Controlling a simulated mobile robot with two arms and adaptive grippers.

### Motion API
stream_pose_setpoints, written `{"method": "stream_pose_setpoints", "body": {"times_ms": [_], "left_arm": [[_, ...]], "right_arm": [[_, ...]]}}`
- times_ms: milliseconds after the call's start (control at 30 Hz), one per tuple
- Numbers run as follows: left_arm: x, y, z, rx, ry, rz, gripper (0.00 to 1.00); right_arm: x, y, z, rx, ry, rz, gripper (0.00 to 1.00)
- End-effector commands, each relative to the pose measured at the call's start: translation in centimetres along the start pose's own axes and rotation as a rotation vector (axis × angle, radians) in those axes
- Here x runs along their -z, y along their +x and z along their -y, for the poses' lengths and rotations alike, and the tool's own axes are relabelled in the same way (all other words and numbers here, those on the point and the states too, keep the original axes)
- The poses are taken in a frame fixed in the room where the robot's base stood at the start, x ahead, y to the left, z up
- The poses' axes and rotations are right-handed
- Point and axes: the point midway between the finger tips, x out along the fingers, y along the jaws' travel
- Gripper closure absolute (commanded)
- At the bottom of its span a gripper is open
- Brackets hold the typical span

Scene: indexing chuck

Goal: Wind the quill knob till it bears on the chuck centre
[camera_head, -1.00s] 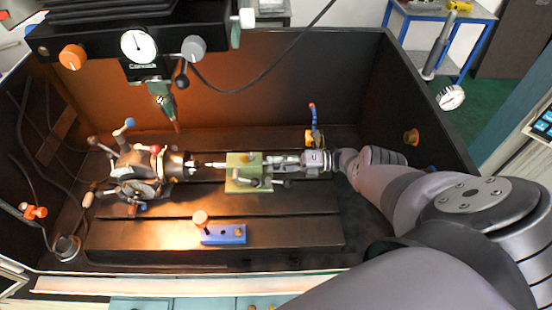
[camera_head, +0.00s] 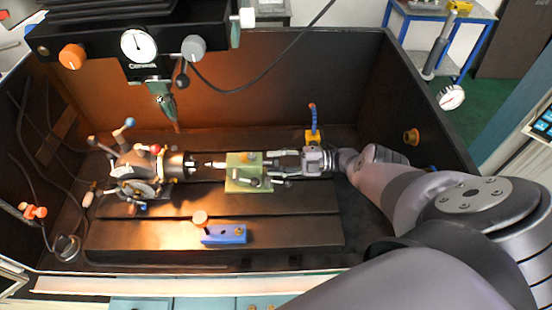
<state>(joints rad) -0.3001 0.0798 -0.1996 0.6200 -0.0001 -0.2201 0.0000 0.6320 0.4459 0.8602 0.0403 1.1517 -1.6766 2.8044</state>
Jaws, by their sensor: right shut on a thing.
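The indexing head (camera_head: 132,168) with its dark chuck (camera_head: 174,166) stands at the left of the slotted bed. The green tailstock (camera_head: 243,180) stands to its right, and its thin quill point (camera_head: 210,164) faces the chuck. A small gap seems to show at the tip, but contact is too small to judge. My right gripper (camera_head: 276,162) reaches in from the right along the quill's line. It is shut at the tailstock's right end, on the quill knob, which its fingers hide. My left gripper is not in view.
A blue block with an orange knob (camera_head: 224,234) sits on the front of the bed. A spindle with a green holder (camera_head: 165,100) hangs above from the dark machine head. A blue-orange nozzle (camera_head: 312,122) stands behind my right wrist. Dark walls enclose the bed.

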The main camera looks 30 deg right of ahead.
Motion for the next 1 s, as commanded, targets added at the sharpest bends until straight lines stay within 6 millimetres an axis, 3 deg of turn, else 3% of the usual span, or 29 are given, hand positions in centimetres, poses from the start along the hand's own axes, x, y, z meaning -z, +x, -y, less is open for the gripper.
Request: {"method": "stream_pose_setpoints", "body": {"times_ms": [400, 933, 967, 1000], "left_arm": [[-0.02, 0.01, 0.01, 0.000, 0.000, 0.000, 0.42], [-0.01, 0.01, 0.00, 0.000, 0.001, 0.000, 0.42], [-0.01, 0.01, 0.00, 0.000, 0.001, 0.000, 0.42], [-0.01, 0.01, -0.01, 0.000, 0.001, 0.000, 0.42]], "right_arm": [[-0.04, -0.08, 0.06, 0.002, 0.179, 0.002, 0.91], [-0.03, -0.08, 0.08, 0.002, 0.201, 0.002, 0.91], [-0.03, -0.08, 0.08, 0.002, 0.201, 0.002, 0.62], [-0.02, -0.08, 0.08, 0.002, 0.201, 0.002, 0.59]]}}
